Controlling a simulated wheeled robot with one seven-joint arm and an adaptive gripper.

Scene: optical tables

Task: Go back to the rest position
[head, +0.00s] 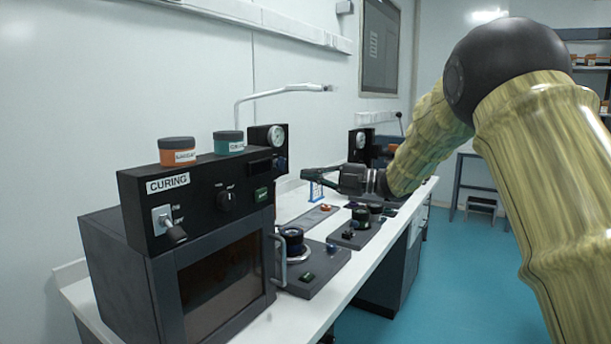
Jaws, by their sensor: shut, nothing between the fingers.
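My gripper (316,176) is shut and empty in the head view. It points left above the white bench (324,316), over the area of the small devices. My arm comes in from the right and bends down to it from a high elbow. The fingers are small in this view, and what lies right behind them is partly hidden.
A dark curing oven (172,262) stands at the front left, with an orange jar (177,152) and a teal jar (229,142) on top. Low black devices (318,272) sit along the bench. Blue floor (456,285) is open on the right; a stool (482,206) stands farther back.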

